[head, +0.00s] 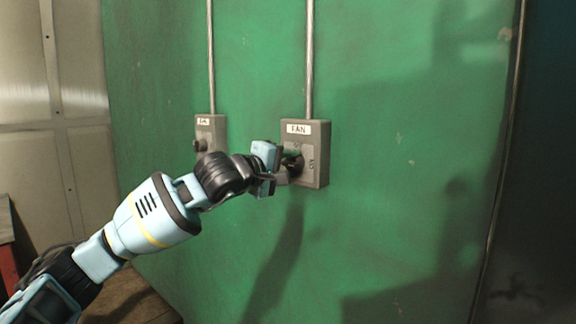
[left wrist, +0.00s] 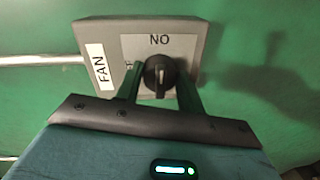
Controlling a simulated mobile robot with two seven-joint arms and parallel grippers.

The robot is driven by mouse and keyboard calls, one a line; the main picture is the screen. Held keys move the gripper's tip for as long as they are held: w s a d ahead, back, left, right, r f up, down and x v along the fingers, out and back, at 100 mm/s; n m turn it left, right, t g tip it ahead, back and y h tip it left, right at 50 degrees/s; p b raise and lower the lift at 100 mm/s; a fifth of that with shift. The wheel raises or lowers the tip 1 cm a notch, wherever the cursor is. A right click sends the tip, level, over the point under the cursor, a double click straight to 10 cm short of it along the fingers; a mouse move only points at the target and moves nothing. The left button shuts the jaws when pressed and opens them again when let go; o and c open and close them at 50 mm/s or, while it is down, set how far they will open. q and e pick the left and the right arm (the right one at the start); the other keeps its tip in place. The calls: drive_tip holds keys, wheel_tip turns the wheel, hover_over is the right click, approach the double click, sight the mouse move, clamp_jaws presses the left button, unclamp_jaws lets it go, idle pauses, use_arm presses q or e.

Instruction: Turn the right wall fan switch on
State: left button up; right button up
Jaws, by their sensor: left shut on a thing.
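The right switch box (head: 319,160), grey with a FAN label, is fixed to the green wall. Its round black knob (left wrist: 158,72) shows between my fingers in the left wrist view, with a pale line running roughly upright in that view. Letters reading "NO" stand above the knob there, and smaller lettering beside it is partly covered. My left gripper (head: 287,168) is shut on the knob, one finger on each side. In the head view the gripper hides much of the knob. My right gripper is not in view.
A second grey box (head: 219,133) with its own knob (head: 199,145) is on the wall to the left, close behind my left wrist. Metal conduits (head: 310,60) run up from both boxes. The green wall right of the FAN box is clear.

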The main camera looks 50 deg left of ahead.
sight(287, 167)
use_arm(q)
drive_tip(key=o, duration=1)
drive_tip(key=shift+c, duration=0.2)
drive_tip(key=shift+s+f+b, duration=0.15)
drive_tip(key=shift+s+b, duration=0.85)
drive_tip(key=shift+s, duration=0.45)
drive_tip(key=shift+s+b, duration=0.75)
drive_tip(key=shift+b, duration=0.1)
drive_tip(key=shift+s+d+b, duration=0.2)
drive_tip(key=shift+s+b, duration=0.1)
drive_tip(key=shift+b, duration=0.05)
drive_tip(key=s+b, duration=0.1)
drive_tip(key=b, duration=0.2)
drive_tip(key=s+b, duration=0.1)
drive_tip(key=b, duration=0.1)
drive_tip(key=shift+s+d+r+b, duration=0.25)
drive_tip(key=shift+s+r+b, duration=0.1)
drive_tip(key=shift+r, duration=0.05)
